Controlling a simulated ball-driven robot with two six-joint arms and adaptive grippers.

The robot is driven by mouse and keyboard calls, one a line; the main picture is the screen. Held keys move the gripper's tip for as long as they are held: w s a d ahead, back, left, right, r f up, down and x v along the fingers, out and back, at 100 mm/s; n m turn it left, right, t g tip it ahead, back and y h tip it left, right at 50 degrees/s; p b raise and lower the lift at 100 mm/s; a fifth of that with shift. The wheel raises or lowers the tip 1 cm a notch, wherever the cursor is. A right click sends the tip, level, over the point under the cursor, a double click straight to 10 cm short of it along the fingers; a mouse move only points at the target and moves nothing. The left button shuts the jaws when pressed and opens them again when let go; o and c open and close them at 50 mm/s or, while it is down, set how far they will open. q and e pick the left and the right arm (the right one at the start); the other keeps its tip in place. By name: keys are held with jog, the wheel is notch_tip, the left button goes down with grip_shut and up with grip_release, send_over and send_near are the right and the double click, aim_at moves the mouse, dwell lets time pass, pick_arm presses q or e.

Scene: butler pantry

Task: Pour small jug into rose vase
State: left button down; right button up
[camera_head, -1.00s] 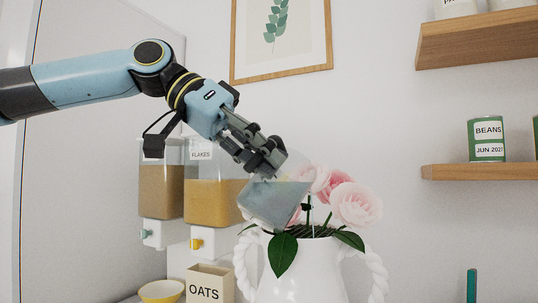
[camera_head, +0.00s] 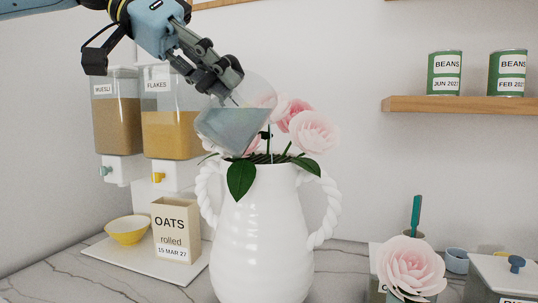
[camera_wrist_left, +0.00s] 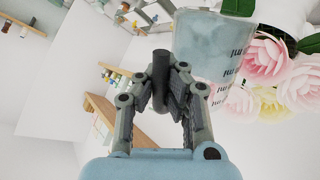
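The small jug (camera_head: 232,128) is clear and holds pale bluish liquid. It is tilted, in front of the flowers at the vase's mouth. My left gripper (camera_head: 230,82) is shut on its dark handle; the handle (camera_wrist_left: 160,68) shows between the fingers in the left wrist view, with the jug (camera_wrist_left: 213,45) and its printed marks beyond. The rose vase (camera_head: 262,235) is white, with twisted handles, and stands upright on the counter with pink roses (camera_head: 312,130) and green leaves in it. I cannot see a stream of liquid. My right gripper is not in view.
An oats box (camera_head: 175,230) and a yellow bowl (camera_head: 128,230) stand on a white board (camera_head: 110,256). A pink rose (camera_head: 410,268) and a lidded canister (camera_head: 503,280) are at front right. A wooden shelf (camera_head: 460,104) holds bean cans.

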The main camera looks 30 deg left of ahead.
pick_arm(q)
jog(key=shift+a+b, duration=0.7)
jog(key=shift+a+r+b, duration=0.3)
jog(key=shift+a+b, duration=0.15)
jog(key=shift+a, duration=0.4)
jog(key=shift+w+r+p, duration=0.1)
jog(key=shift+r+p, duration=0.1)
jog(key=shift+p, duration=0.45)
jog(key=shift+f, duration=0.1)
jog(key=shift+w+g+p, duration=0.1)
jog(key=shift+g+p, duration=0.2)
jog(key=shift+p, duration=0.55)
jog(key=shift+p, duration=0.7)
